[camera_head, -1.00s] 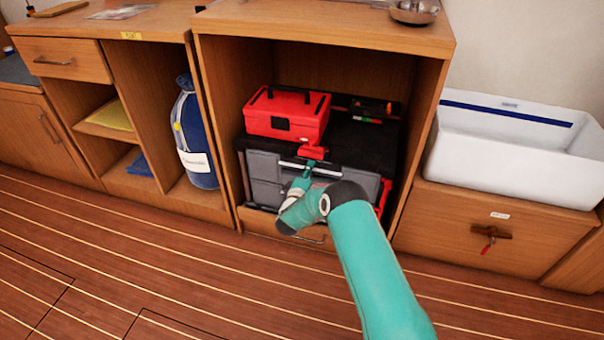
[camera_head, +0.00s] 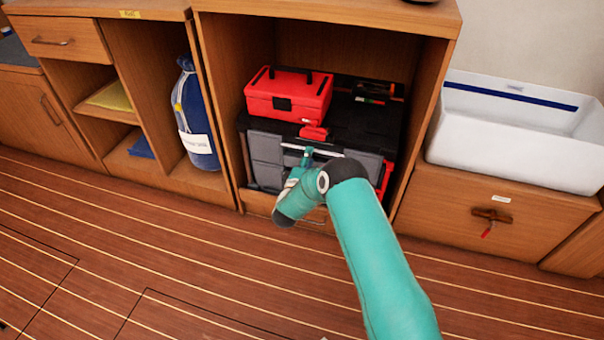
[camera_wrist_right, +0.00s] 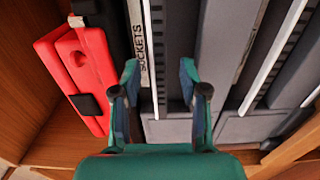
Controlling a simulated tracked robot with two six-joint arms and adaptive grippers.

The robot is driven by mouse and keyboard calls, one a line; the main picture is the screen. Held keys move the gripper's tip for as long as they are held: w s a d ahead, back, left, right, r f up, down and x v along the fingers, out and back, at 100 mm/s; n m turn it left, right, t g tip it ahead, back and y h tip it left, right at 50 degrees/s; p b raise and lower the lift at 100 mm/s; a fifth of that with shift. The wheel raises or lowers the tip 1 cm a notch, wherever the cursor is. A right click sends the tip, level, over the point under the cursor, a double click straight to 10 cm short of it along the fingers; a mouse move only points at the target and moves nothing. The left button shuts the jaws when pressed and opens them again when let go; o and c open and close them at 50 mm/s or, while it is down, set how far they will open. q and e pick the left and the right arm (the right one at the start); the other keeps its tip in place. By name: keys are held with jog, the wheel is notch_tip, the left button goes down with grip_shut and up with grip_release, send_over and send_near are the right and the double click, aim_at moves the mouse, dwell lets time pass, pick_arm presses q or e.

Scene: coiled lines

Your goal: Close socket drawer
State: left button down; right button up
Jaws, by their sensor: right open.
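A black and grey tool chest (camera_head: 267,147) with red trim stands inside the open wooden cabinet. Its front has grey drawers. In the right wrist view a pale strip reading SOCKETS (camera_wrist_right: 137,45) marks the socket drawer, beside a grey drawer front (camera_wrist_right: 170,128). My right gripper (camera_wrist_right: 159,80) is open and empty, its two fingers apart in front of the chest by this label. It also shows in the head view (camera_head: 307,156), near the upper drawer edge. I cannot tell whether it touches, or how far the drawer stands out. My arm hides part of the lower front. My left gripper is not in view.
A red toolbox (camera_head: 288,95) sits on top of the chest. The cabinet's side walls (camera_head: 424,110) stand close on both sides. A blue bag (camera_head: 193,115) is left; a white bin (camera_head: 515,135) sits right on a low cupboard (camera_head: 475,205). The plank floor (camera_head: 200,270) in front is clear.

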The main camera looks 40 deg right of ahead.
jog(key=v, duration=0.8)
